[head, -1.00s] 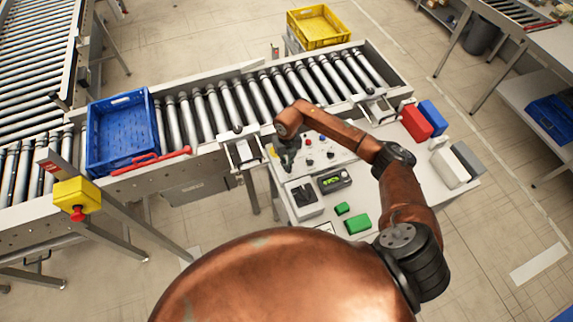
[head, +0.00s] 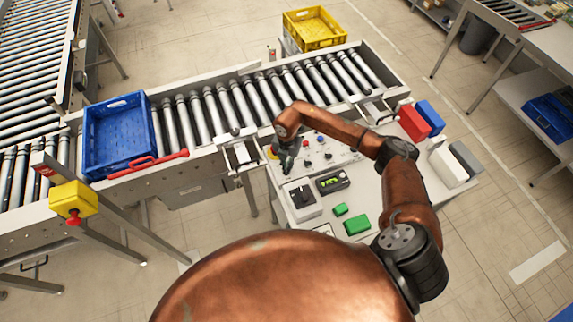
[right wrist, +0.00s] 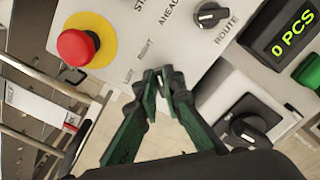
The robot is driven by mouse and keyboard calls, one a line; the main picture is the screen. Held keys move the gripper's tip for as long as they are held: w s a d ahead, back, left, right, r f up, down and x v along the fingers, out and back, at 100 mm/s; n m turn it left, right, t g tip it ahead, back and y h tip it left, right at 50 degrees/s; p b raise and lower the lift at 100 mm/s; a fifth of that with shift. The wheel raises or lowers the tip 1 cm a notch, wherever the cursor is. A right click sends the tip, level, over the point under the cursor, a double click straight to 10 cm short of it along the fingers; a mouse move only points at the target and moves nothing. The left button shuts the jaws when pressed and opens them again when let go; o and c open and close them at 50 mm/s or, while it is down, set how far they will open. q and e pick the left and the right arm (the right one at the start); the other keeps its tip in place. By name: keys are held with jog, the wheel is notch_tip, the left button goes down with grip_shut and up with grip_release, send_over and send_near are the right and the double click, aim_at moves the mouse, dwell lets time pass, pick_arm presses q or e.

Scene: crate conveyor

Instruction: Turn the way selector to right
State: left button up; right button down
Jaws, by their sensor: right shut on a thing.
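My right gripper (head: 286,166) is over the left side of the control panel (head: 335,152) in the head view. In the right wrist view its two green fingers (right wrist: 161,78) come together just below the printed words LEFT and RIGHT. They are shut on the way selector, whose knob is mostly hidden between the fingertips, so its setting cannot be read. A separate black knob (right wrist: 212,14) sits between the words AHEAD and ROUTE. My left gripper is not in view.
A red button on a yellow base (right wrist: 80,47) is close beside the fingers. A black knob on a white box (right wrist: 247,128) and a counter display (right wrist: 293,33) are on the other side. A blue crate (head: 88,135) stands on the roller conveyor (head: 215,103).

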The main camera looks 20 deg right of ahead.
jog(key=shift+m, duration=0.3)
jog(key=c, duration=2.1)
grip_release()
notch_tip(320, 180, up, 12)
jog(key=shift+r, duration=0.1)
